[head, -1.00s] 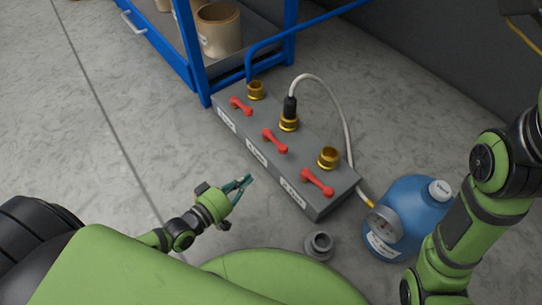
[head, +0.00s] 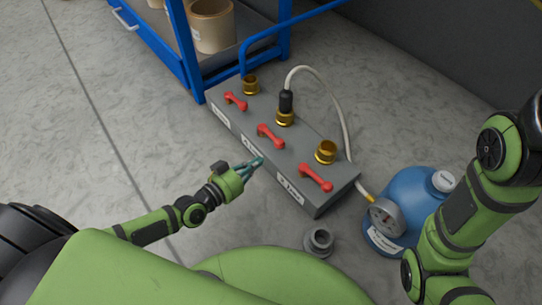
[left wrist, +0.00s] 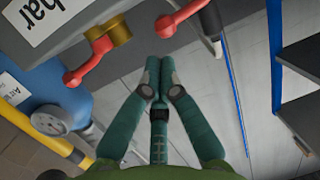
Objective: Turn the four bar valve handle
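A grey valve block (head: 325,203) lies on the floor with three red handles: the left one (head: 236,101), the middle one (head: 271,136) and the right one (head: 315,177). White labels sit along its front side, too small to read surely in the head view. My left gripper (head: 258,162) is just in front of the block, below the middle handle, apart from the handles. In the left wrist view its fingertips (left wrist: 159,72) meet with nothing between them. Two red handles, a nearer one (left wrist: 88,60) and another (left wrist: 183,19), show beyond them; one label (left wrist: 42,22) reads "bar". My right gripper is out of view.
Brass fittings stand behind the handles; the middle one (head: 285,117) carries a hose. A blue bottle (head: 415,190) with a gauge (head: 386,217) stands right of the block. A grey ring-shaped part (head: 319,241) lies in front. A blue rack (head: 184,62) stands behind left. Floor at left is clear.

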